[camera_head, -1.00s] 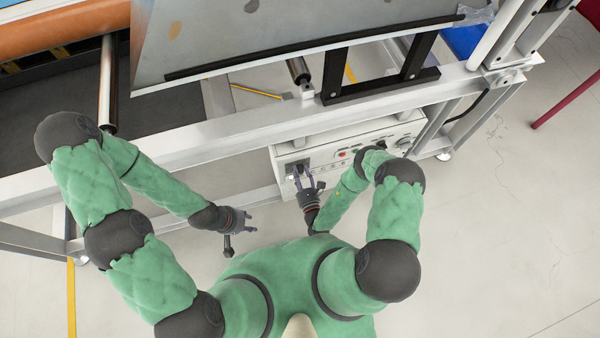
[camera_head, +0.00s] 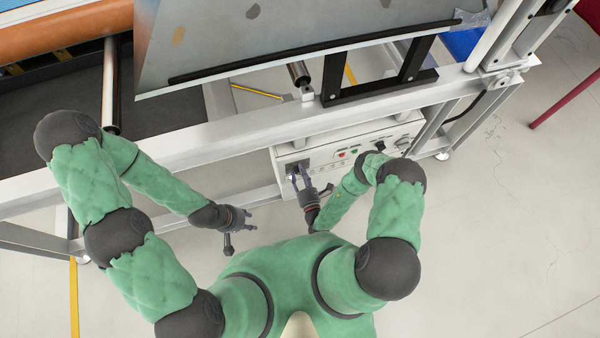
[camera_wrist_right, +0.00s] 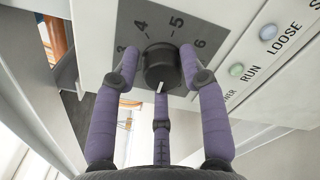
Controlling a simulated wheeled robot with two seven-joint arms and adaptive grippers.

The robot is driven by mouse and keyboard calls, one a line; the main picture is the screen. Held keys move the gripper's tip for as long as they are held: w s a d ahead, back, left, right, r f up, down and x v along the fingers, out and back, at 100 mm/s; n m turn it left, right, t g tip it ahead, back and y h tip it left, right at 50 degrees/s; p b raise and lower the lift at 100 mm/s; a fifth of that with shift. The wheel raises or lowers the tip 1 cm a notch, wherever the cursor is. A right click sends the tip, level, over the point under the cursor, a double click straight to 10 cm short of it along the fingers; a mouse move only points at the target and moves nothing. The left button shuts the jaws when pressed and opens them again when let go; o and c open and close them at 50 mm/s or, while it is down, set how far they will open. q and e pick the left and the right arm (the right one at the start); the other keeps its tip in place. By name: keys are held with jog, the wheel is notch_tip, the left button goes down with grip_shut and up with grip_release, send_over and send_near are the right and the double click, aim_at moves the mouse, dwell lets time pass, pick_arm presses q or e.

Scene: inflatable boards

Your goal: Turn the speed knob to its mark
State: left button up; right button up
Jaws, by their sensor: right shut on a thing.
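The speed knob (camera_wrist_right: 161,66) is a dark round knob on a grey dial plate (camera_wrist_right: 185,35) with printed numbers, 3 to 6 readable, in the right wrist view. A short white line shows at its near edge. My right gripper (camera_wrist_right: 158,56) has its purple fingers closed around the knob, one on each side and a third below. In the head view, my right gripper (camera_head: 299,173) reaches the left end of the white control box (camera_head: 330,141), its fingertips at the dark dial plate. My left gripper (camera_head: 250,220) is open and empty, away from the box. The target mark cannot be made out.
Green and red buttons (camera_head: 341,154) and another black knob (camera_head: 380,146) sit right of the dial. RUN and LOOSE labels show in the wrist view. A white machine frame beam (camera_head: 240,125) runs above the box.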

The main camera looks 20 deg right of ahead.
jog(key=m, duration=0.3)
jog(key=d+m, duration=0.1)
jog(key=m, duration=0.1)
jog(key=shift+w+r+m, duration=0.1)
jog(key=shift+w+m, duration=0.2)
jog(key=m, duration=0.4)
jog(key=shift+m, duration=0.3)
jog(key=m, duration=0.4)
jog(key=shift+f, duration=0.25)
jog(key=shift+f+m, duration=0.1)
jog(key=shift+m, duration=2.1)
jog(key=shift+s+a, duration=0.1)
jog(key=o, duration=1.1)
jog(key=shift+f, duration=0.15)
jog(key=shift+a, duration=0.15)
jog(key=shift+s, duration=0.1)
